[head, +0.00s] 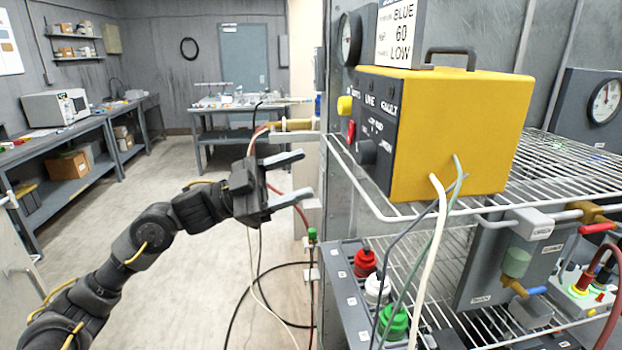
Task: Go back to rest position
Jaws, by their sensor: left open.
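My left arm comes in from the lower left of the head view. Its gripper (289,178) is open, with its two grey fingers apart and nothing between them. It is raised in front of the wire rack, to the left of the yellow control box (460,130). A gap of floor and rack side shows between the fingers and the box. My right gripper is not in the head view.
The yellow box stands on a wire shelf (400,212) with hanging cables. Red, white and green caps (393,322) sit on a lower panel. Workbenches (62,135) line the left wall; a table (225,112) stands at the back. Cables lie on the otherwise open floor (190,235).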

